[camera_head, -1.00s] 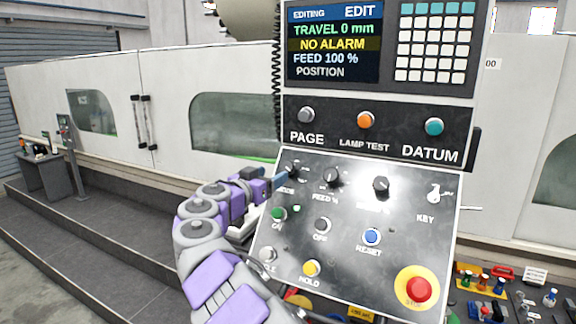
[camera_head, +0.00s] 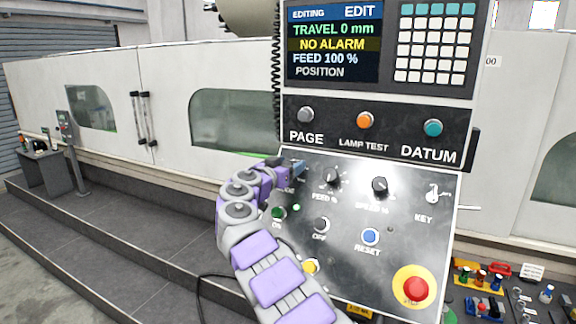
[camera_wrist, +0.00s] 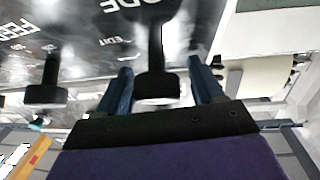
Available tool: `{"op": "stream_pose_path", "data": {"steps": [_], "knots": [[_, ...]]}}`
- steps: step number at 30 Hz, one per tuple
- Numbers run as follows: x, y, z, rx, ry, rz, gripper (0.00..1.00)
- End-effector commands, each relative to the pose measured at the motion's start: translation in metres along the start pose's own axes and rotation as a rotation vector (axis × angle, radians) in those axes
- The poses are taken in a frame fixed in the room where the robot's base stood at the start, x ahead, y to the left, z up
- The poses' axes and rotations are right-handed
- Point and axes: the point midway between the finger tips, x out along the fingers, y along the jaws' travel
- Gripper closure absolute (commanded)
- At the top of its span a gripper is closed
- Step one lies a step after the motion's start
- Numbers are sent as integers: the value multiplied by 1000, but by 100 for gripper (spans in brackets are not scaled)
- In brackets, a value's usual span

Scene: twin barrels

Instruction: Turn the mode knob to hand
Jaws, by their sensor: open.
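The mode knob (camera_wrist: 152,88) is black and stands out from the sloped control panel, under a partly visible "ODE" label in the wrist view. An "EDIT" mark shows beside it. My gripper (camera_head: 293,168) is at the panel's upper left corner and hides the knob in the head view. In the wrist view its two blue fingers are open, one on each side of the knob, with gaps showing. The screen (camera_head: 334,45) reads "EDITING EDIT" and "NO ALARM".
The feed knob (camera_head: 332,176) stands close to the right of my gripper, with the speed knob (camera_head: 380,186) beyond. The green ON button (camera_head: 278,212) and yellow button (camera_head: 311,266) are beside my arm. A red stop button (camera_head: 415,289) sits lower right.

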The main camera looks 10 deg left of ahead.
Motion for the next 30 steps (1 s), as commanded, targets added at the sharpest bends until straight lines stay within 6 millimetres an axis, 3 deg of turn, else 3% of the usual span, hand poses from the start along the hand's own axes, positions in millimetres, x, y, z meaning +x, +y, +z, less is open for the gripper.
{"op": "stream_pose_path", "data": {"steps": [6,21,30], "knots": [[0,0,0,0,0,0,35],[0,0,0,0,0,0,82],[-1,0,1,-33,6,-26,82]]}}
